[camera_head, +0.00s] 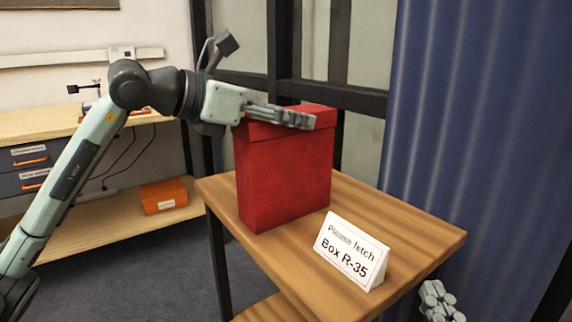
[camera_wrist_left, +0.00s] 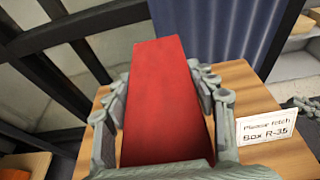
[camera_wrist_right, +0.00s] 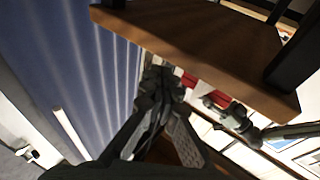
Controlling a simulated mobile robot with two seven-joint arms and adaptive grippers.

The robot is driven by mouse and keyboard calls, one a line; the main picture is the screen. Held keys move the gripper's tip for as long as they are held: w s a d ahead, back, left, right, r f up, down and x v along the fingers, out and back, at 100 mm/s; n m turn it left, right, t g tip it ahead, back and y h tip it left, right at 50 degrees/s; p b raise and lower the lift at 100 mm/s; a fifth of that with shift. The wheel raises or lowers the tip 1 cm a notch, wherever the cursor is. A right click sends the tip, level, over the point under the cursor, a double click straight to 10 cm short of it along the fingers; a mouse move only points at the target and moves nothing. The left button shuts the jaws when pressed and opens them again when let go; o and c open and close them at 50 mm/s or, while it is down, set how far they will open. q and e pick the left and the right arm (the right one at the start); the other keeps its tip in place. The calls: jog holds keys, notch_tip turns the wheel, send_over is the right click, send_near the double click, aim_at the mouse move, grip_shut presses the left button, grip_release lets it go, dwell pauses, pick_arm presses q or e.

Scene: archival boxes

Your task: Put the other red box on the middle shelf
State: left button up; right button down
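A tall red box (camera_head: 284,180) with a lid stands upright on a small wooden table (camera_head: 415,235). My left gripper (camera_head: 285,116) is at the top of this box, with its fingers along opposite sides of the lid. In the left wrist view the red box (camera_wrist_left: 165,105) lies between the spread fingers; whether both press on it I cannot tell. A card reading "Please fetch Box R-35" (camera_head: 350,252) stands in front of the box. My right gripper (camera_wrist_right: 160,85) has its fingers together, empty, below and beside the table edge. I cannot make out the middle shelf.
A blue curtain (camera_head: 480,120) hangs behind the table on the right. Dark metal framing (camera_head: 283,50) stands behind the box. A workbench (camera_head: 45,125) with drawers is at the left, with an orange box (camera_head: 163,195) on its lower board. Grey floor is clear between them.

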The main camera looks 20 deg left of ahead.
pick_arm(q)
grip_shut()
jog(key=shift+r, duration=0.15)
